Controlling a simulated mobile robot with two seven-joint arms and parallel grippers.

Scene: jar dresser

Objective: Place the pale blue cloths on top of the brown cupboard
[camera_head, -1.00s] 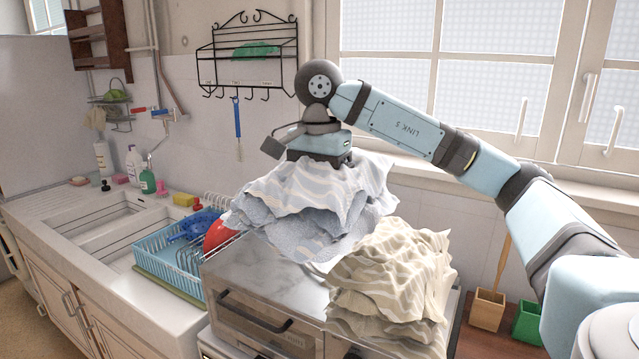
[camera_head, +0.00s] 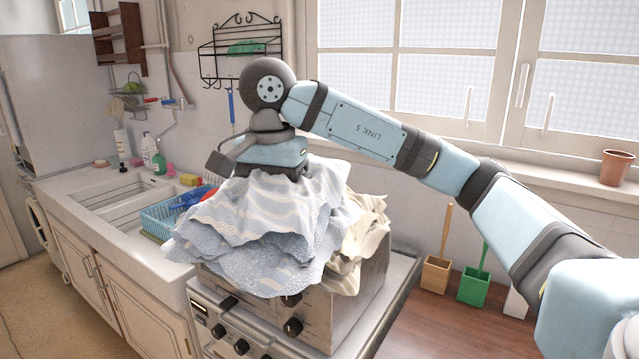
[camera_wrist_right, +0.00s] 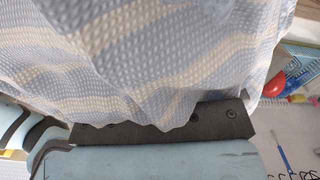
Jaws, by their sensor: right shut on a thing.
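The pale blue cloths (camera_head: 265,225), striped with cream, hang bunched and draped from my right gripper (camera_head: 272,172) in the head view. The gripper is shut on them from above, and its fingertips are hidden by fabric. The cloths (camera_wrist_right: 150,50) fill the top of the right wrist view. They hang over and in front of the steel oven; I cannot tell whether their lower folds touch it. A brown wooden top (camera_head: 430,315) shows at the lower right; I cannot tell whether it is the brown cupboard. My left gripper is out of view.
Beige striped cloths (camera_head: 365,235) lie on the steel oven (camera_head: 345,305), partly behind the blue ones. A stove (camera_head: 225,320) is below. The sink (camera_head: 110,205) and blue dish rack (camera_head: 160,218) are left. Wooden (camera_head: 435,275) and green (camera_head: 473,287) holders stand right.

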